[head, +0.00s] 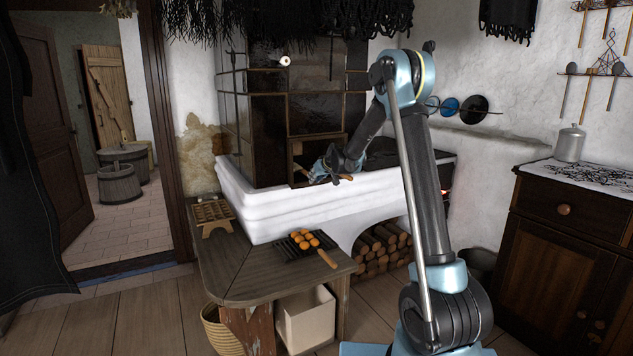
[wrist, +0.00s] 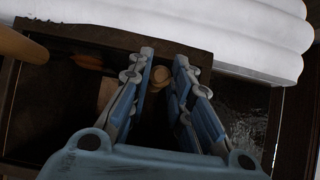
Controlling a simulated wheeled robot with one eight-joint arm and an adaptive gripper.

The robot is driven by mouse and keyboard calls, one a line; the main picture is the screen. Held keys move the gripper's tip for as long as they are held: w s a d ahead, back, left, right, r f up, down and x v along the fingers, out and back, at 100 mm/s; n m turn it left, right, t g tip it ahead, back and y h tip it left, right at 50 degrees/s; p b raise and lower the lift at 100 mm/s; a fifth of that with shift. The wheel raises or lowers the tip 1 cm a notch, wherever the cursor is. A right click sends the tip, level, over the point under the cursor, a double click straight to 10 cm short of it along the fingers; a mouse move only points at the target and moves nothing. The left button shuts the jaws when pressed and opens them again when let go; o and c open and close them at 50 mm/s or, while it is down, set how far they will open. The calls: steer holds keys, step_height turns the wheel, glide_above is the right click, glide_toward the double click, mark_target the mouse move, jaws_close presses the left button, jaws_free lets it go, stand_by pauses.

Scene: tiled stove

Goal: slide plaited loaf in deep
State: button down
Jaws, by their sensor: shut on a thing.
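The loaf (head: 305,240), golden-brown and in several lobes, lies on a dark ribbed tray (head: 285,249) with a wooden handle (head: 327,258), on the wooden bench by the stove. My gripper (head: 318,173) is away from it, at the stove's low front opening above the white ledge. In the wrist view, my gripper's fingers (wrist: 162,72) are closed around a small round brown knob (wrist: 160,78). What the knob belongs to is partly hidden by the fingers. The inside of the opening (wrist: 65,90) is dark.
The tiled stove (head: 270,125) stands behind the white ledge (head: 290,210). A slatted wooden rack (head: 212,214) stands on the bench's far left part. A rounded tan object (wrist: 18,46) is close to my gripper's left in the wrist view. Firewood (head: 380,250) fills the arch below.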

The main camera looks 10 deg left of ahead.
steer(key=c, duration=1.4)
jaws_free()
steer(key=shift+o, duration=0.2)
steer(key=v, duration=1.1)
steer(key=shift+s+d+r, duration=0.2)
steer(key=shift+s+r, duration=0.05)
steer(key=shift+s, duration=0.1)
steer(key=v, duration=0.6)
steer(key=shift+r, duration=0.2)
